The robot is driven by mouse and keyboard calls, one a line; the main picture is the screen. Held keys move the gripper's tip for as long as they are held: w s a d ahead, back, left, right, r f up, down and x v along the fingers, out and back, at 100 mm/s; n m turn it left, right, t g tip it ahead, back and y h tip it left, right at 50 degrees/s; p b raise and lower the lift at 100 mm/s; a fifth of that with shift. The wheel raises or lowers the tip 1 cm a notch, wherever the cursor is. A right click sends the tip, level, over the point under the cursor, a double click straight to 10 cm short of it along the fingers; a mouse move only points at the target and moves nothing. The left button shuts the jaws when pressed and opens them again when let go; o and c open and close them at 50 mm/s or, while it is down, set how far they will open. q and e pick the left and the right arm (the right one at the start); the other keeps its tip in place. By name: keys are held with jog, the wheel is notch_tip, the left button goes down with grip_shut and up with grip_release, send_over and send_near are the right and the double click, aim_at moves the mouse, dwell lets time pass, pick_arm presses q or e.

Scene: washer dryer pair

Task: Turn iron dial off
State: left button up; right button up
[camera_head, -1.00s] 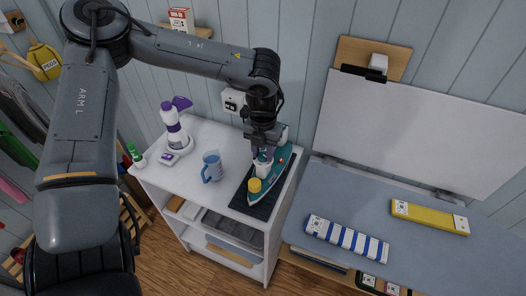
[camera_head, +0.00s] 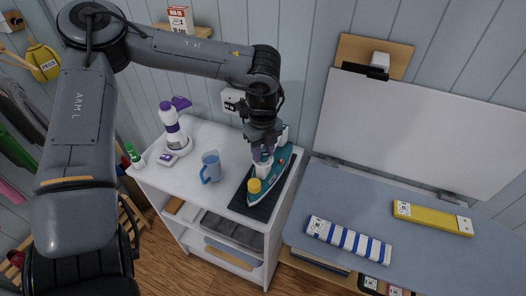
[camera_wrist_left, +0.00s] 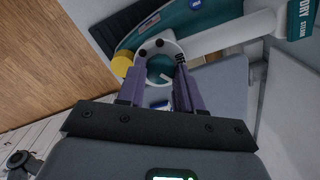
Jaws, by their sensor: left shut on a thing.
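The teal and white iron (camera_head: 283,167) with a yellow cap (camera_head: 254,185) lies on a dark mat (camera_head: 262,208) at the right side of the white cabinet top. My left gripper (camera_head: 262,158) reaches down onto the iron's upper part. In the left wrist view, the purple fingers (camera_wrist_left: 159,74) stand on either side of a round white dial (camera_wrist_left: 160,62) on the iron (camera_wrist_left: 185,22) and are shut on it. The fingers partly cover the dial, and its setting cannot be read. My right gripper is not in view.
A wall outlet (camera_head: 232,101) is behind.

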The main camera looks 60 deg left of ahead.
aim_at(263, 155)
pick_arm(q)
jog(key=n+b, duration=0.1)
jog(key=n, duration=0.4)
jog(key=shift+n, duration=0.3)
jog(key=n, duration=0.3)
jog(key=shift+n+b, duration=0.35)
jog(key=shift+n, duration=0.85)
jog(key=o, duration=1)
jog(key=shift+o, duration=0.2)
jog(key=shift+r, duration=0.15)
jog(key=shift+r, duration=0.3)
notch_tip(263, 155, up, 10)
jog(key=p, duration=0.1)
jog(key=shift+p, duration=0.3)
